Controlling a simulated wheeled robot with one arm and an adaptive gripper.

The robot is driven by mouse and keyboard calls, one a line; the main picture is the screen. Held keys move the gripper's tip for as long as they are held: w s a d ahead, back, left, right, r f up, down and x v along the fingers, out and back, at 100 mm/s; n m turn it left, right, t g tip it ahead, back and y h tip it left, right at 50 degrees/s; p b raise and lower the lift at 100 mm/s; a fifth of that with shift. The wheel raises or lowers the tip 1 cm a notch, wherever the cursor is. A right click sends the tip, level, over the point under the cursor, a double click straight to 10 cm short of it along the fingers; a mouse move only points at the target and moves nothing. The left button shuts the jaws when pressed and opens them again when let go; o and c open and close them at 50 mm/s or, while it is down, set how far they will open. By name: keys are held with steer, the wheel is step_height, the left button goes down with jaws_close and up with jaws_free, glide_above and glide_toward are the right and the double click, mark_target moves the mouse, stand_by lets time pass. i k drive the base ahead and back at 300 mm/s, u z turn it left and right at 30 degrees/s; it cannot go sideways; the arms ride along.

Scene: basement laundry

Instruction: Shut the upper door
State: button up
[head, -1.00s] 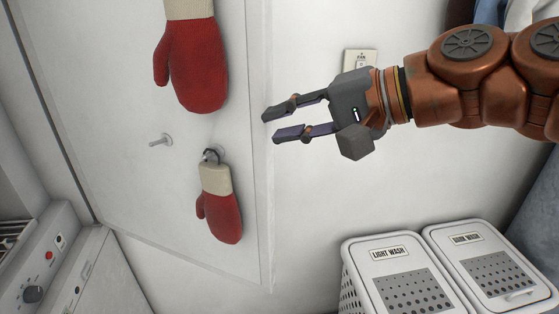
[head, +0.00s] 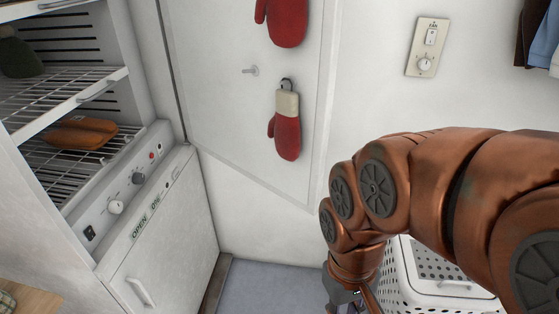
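The upper door (head: 225,110) is a white panel standing open. Its left edge meets the right side of the upper cabinet, and its free edge is on the right.
Below the upper cabinet are a control panel (head: 122,195) with knobs and a shut lower door (head: 165,245) with a handle. A brown item (head: 82,133) lies on a shelf. A white hamper (head: 400,282) stands partly behind my arm. A fan switch (head: 428,47) is on the wall.

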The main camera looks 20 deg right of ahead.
mark_target(228, 70)
steer(key=u, duration=1.8)
steer(key=k, duration=1.05)
steer(key=z, duration=1.45)
steer(key=i, duration=0.45)
